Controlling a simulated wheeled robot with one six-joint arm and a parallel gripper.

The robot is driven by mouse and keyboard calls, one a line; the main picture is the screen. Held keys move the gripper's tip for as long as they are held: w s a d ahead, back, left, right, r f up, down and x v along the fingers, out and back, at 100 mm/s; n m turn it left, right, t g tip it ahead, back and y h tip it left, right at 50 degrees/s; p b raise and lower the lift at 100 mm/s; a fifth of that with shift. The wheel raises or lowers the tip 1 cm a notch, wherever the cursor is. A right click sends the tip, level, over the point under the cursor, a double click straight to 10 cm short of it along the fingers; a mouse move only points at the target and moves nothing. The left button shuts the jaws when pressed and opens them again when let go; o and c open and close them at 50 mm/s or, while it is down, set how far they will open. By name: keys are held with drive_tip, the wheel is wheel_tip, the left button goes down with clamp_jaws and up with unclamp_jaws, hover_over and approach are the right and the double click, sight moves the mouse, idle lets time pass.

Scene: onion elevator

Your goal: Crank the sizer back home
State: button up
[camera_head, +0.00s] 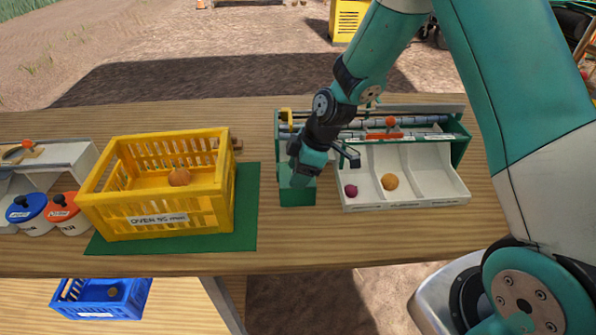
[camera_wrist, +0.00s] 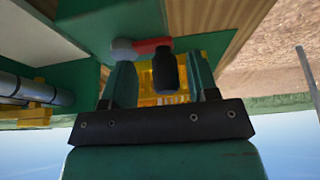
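The sizer, a green-ended machine with grey rollers (camera_head: 420,121), stands on the wooden table in the head view. My gripper (camera_head: 300,168) is at the sizer's left end and hides the crank in the head view. In the wrist view my gripper (camera_wrist: 160,62) is open. The black handle shows between its two teal fingers, with a gap on each side.
A white divided tray (camera_head: 424,203) in front of the sizer holds a purple onion (camera_head: 351,191) and a golden one (camera_head: 389,181). A yellow crate (camera_head: 208,215) with an onion stands on a green mat (camera_head: 246,215) at left. A blue crate (camera_head: 97,306) sits lower.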

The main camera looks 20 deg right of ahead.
drive_tip(key=shift+s, duration=0.15)
idle(0.3)
drive_tip(key=shift+a+r+p, duration=0.1)
drive_tip(key=shift+r+p, duration=2.4)
drive_tip(key=shift+r, duration=1)
drive_tip(key=shift+s+a+r, duration=0.1)
drive_tip(key=shift+r, duration=0.15)
drive_tip(key=s+a+r+m, duration=0.2)
drive_tip(key=s+r+m, duration=0.1)
drive_tip(key=s+r, duration=0.6)
drive_tip(key=s+a+r+m+g, duration=0.1)
drive_tip(key=s+r+m, duration=0.3)
drive_tip(key=s+r, duration=0.5)
drive_tip(key=s+a, duration=0.1)
drive_tip(key=s, duration=0.5)
drive_tip(key=shift+s+a+r+g, duration=0.25)
drive_tip(key=shift+s+r+g, duration=0.05)
drive_tip(key=shift+s+r, duration=0.05)
